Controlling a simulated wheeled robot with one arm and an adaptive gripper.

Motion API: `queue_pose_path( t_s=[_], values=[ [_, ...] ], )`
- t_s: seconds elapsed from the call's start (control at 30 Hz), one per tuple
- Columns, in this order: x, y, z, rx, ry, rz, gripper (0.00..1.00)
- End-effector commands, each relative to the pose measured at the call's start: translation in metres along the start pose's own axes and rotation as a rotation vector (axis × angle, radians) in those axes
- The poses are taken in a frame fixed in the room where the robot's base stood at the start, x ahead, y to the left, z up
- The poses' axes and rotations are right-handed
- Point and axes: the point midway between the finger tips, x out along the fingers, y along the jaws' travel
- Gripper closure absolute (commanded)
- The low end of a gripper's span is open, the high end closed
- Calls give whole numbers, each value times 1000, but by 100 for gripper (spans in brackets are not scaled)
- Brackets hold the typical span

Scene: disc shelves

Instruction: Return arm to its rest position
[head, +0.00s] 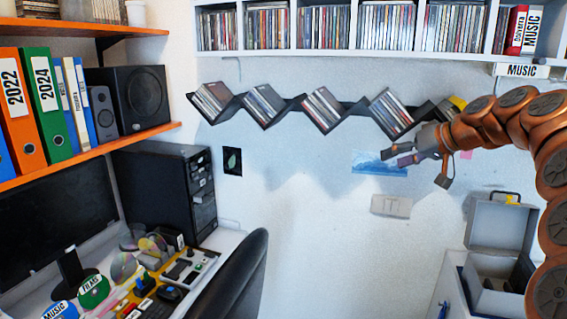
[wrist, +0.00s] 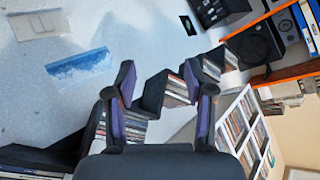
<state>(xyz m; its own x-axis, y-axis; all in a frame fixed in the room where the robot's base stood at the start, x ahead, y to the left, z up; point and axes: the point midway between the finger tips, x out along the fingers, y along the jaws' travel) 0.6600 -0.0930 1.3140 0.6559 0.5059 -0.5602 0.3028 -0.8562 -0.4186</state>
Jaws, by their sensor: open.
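My gripper (head: 420,168) is at the right in the head view, in front of the wall and just below the right end of the black zigzag disc shelf (head: 363,108). Its fingers are spread apart, with nothing between them. My copper-coloured arm runs from it to the right edge and hides part of the shelf's right end. In the wrist view the gripper (wrist: 165,92) also shows open, with purple pads on both fingers. Rows of disc cases (wrist: 175,90) on the zigzag shelf show beyond and between the fingers.
A white shelf of discs (head: 375,50) runs above, with a MUSIC sign (head: 521,70). An open grey case (head: 497,238) stands on a white cabinet below my arm. A cluttered desk with a black computer tower (head: 170,190) and a chair (head: 236,282) is at left.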

Motion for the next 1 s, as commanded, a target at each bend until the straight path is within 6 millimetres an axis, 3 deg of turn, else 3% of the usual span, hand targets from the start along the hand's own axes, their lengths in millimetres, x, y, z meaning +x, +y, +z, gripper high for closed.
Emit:
queue_pose_path(
  t_s=[0.03, 0.2, 0.5, 0.77, 1.0],
  values=[
    [6, -18, 17, 3, -46, -9, 47],
    [20, -66, 77, 21, -195, -9, 47],
    [20, -120, 201, 43, -451, 66, 47],
    [-5, -136, 316, 67, -650, 191, 47],
    [-44, -129, 422, 101, -812, 346, 47]
  ],
)
